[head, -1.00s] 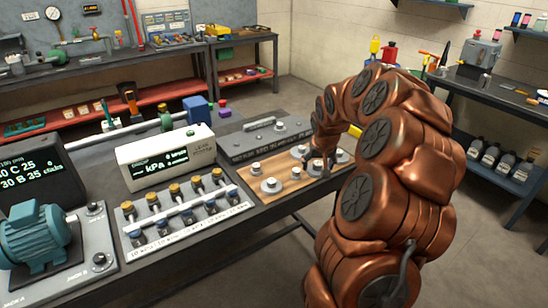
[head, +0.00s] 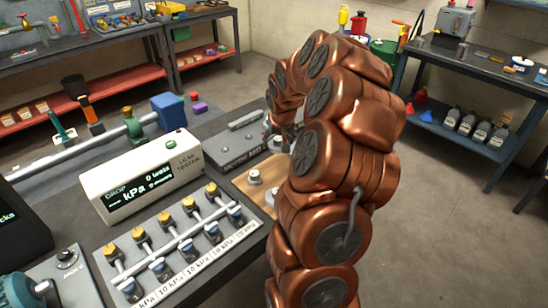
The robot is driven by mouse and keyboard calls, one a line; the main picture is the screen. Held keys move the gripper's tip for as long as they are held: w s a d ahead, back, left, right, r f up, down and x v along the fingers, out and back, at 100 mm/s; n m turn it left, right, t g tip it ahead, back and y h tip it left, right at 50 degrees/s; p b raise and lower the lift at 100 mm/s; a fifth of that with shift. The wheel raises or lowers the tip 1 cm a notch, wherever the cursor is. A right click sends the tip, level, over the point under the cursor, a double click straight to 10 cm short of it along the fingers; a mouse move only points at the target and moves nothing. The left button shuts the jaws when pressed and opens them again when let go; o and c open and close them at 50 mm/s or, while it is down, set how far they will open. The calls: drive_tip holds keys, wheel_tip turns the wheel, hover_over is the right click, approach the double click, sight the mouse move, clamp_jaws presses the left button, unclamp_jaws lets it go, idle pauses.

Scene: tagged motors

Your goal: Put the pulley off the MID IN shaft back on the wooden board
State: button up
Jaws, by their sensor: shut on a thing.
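The wooden board (head: 241,184) lies on the bench, its right part hidden behind my arm. Grey pulleys show on it, one (head: 254,178) near its back edge and another (head: 269,198) beside my arm. Behind the board is the dark grey motor plate with raised lettering (head: 238,148), partly reading MOTOR MID; its right end and shafts are hidden by my arm. My gripper (head: 270,136) is over the right part of this plate, mostly covered by my copper arm. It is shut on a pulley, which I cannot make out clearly.
A white leak tester (head: 140,178) and a rack of brass-capped valves (head: 178,240) stand left of the board. A blue box (head: 168,111) sits behind. A side bench (head: 470,90) with bottles is at right; the floor between is clear.

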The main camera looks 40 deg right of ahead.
sight(278, 163)
drive_tip(key=shift+d+f+p, duration=0.1)
drive_tip(key=shift+f+p, duration=0.85)
drive_tip(key=shift+f, duration=3)
drive_tip(key=shift+f, duration=0.15)
drive_tip(key=o, duration=1.3)
drive_tip(key=shift+c, duration=0.2)
drive_tip(key=shift+r, duration=0.25)
drive_tip(key=b+v, duration=0.3)
drive_tip(key=v, duration=0.9)
drive_tip(key=shift+b, duration=0.35)
